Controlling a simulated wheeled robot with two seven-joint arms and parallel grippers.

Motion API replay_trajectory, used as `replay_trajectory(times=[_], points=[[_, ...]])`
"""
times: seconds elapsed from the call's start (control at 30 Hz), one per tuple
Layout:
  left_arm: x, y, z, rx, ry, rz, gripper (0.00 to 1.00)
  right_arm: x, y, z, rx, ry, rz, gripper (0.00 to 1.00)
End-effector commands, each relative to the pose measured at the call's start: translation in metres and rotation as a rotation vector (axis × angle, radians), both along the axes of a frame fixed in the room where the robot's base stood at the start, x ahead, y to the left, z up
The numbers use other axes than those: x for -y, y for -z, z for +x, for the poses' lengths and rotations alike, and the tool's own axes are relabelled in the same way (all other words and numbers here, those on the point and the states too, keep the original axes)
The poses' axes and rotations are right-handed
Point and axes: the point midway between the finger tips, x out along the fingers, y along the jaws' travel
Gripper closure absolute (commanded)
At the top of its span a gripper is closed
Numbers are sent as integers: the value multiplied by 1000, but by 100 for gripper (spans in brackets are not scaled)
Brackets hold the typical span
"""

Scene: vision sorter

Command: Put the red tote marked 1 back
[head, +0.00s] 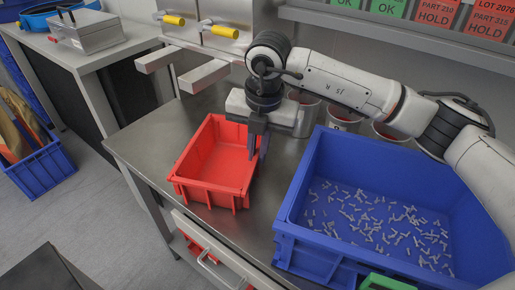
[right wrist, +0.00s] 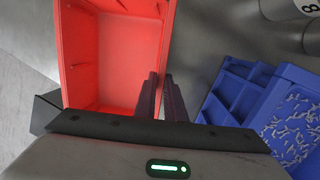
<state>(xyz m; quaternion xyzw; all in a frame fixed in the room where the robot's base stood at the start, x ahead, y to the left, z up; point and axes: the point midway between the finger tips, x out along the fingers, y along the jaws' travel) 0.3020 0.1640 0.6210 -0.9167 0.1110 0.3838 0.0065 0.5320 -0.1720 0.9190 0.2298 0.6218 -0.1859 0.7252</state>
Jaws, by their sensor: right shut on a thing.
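The red tote (head: 214,165) is empty and upright at the left edge of the steel bench; I cannot tell whether it rests on the bench or hangs just above. No mark 1 is readable on it. My right gripper (head: 258,143) reaches down over the tote's right wall and is shut on it. In the right wrist view the two fingers (right wrist: 162,95) straddle that wall, with the tote's bare inside (right wrist: 125,55) to their left. My left gripper is not in view.
A large blue bin (head: 290,205) with many small grey screws stands close on the right. Several metal cups (head: 343,115) stand behind it. A drawer (head: 205,240) below the bench is partly open with something red inside. A side bench (head: 130,45) stands at the left.

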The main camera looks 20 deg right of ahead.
Motion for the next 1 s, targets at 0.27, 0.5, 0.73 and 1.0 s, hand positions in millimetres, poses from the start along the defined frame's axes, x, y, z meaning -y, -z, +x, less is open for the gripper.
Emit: replay_trajectory(times=[0.27,0.5,0.73,1.0], points=[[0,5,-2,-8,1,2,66,0,2,0,0,0,0,86],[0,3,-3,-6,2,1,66,0,2,0,0,0,0,72],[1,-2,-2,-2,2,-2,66,0,-4,0,1,0,0,72],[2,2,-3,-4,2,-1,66,0,-53,-7,5,0,2,72]])
